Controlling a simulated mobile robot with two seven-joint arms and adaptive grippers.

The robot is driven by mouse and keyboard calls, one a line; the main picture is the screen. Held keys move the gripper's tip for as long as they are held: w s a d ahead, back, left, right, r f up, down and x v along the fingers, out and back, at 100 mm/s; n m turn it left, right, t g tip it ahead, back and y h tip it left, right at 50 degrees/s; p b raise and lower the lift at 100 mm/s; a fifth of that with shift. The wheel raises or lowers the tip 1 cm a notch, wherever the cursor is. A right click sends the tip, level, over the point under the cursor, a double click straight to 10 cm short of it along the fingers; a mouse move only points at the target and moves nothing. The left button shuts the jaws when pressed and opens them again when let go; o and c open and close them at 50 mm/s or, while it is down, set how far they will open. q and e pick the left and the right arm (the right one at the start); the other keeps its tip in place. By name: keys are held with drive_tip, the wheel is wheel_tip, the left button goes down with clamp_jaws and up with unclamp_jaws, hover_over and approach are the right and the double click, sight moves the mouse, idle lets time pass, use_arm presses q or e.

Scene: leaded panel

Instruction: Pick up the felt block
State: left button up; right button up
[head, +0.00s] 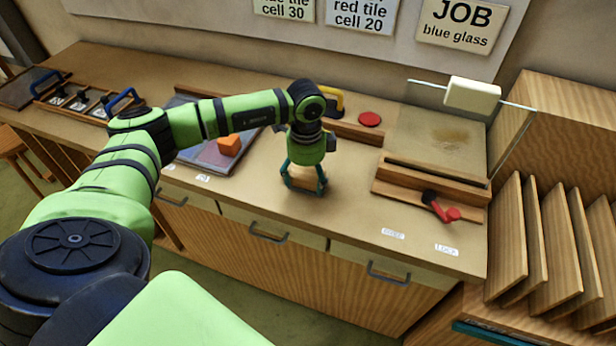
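An orange block (229,145), which looks like the felt block, sits on a grey-purple panel (205,158) lying on the bench, left of my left gripper. My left gripper (304,188) points down over the bare front middle of the bench, to the right of the orange block and apart from it. Its teal fingers are spread apart, and I see only bench-coloured surface between them. My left forearm crosses in front of the panel's back part. My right gripper is not in view.
A red disc (369,118) and a yellow handle (335,100) are behind the gripper. A wooden fixture (430,188) with a red-handled tool (440,207) stands to the right. Blue-handled items (122,100) lie at left. A cream block (472,95) hangs on a rod at back right.

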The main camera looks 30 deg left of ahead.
sight(311, 176)
use_arm(q)
drive_tip(key=shift+c, duration=1.3)
drive_tip(key=shift+r, duration=0.4)
drive_tip(key=r+b, duration=0.1)
drive_tip(key=d+r+b, duration=0.1)
drive_tip(key=r, duration=0.1)
drive_tip(key=shift+w+r, duration=0.2)
drive_tip(key=shift+r, duration=0.05)
drive_tip(key=shift+w+d+r+b, duration=0.6)
drive_tip(key=shift+d+r, duration=0.5)
drive_tip(key=shift+d, duration=0.6)
drive_tip(key=shift+w+d+r+b, duration=0.6)
drive_tip(key=shift+d+r, duration=0.55)
drive_tip(key=shift+d, duration=0.5)
drive_tip(key=shift+w+d+r+b, duration=0.55)
drive_tip(key=shift+d+r, duration=0.55)
drive_tip(key=shift+d, duration=0.6)
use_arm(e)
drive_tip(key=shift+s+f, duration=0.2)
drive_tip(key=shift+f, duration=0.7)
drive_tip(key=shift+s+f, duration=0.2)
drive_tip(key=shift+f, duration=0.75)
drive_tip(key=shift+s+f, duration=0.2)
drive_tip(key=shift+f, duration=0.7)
